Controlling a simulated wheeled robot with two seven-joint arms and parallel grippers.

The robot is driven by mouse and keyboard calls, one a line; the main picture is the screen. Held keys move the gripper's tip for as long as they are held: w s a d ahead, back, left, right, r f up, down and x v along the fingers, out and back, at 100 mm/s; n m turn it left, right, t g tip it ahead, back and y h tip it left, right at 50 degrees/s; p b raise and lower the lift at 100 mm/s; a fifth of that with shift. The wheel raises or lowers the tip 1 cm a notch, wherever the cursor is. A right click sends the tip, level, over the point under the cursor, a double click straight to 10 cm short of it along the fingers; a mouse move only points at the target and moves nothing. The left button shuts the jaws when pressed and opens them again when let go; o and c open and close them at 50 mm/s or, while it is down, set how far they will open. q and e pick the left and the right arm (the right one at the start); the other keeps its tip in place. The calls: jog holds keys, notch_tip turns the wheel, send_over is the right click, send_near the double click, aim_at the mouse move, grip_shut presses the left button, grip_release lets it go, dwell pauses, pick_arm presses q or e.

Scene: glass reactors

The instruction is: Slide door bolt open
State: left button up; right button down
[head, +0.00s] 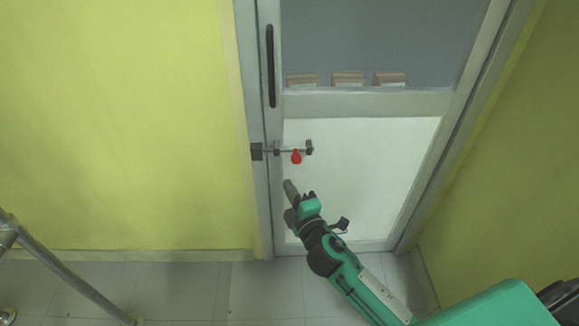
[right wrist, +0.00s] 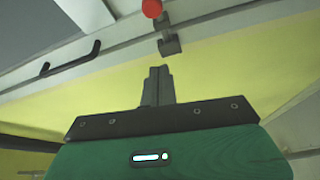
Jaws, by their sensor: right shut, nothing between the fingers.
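The door bolt (head: 285,150) is a thin dark rod lying level across the door's left edge. Its red knob (head: 296,157) hangs from the rod near the right-hand bracket (head: 310,147). A dark catch (head: 257,151) sits on the frame at the left, and the rod appears to reach it. My right gripper (head: 289,187) is shut and empty, a little below the red knob and apart from it. In the right wrist view the closed fingers (right wrist: 159,78) point toward the catch (right wrist: 169,45), with the red knob (right wrist: 152,8) at the top edge. My left gripper is not in view.
The door (head: 365,160) has a white lower panel and a dark vertical handle (head: 270,65) at upper left. Several wooden blocks (head: 347,79) show at the window's lower edge. Yellow walls (head: 120,120) flank it. A metal rail (head: 75,270) stands at lower left.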

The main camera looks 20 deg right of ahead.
jog(key=shift+w, duration=0.1)
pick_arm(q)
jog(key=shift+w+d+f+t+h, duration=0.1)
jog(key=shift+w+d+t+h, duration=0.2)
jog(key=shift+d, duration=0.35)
pick_arm(e)
jog(key=w+d, duration=0.2)
jog(key=w, duration=0.7)
jog(key=shift+d+f, duration=0.15)
jog(key=shift+d, duration=0.25)
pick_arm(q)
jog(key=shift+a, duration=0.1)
pick_arm(e)
jog(key=shift+s, duration=0.1)
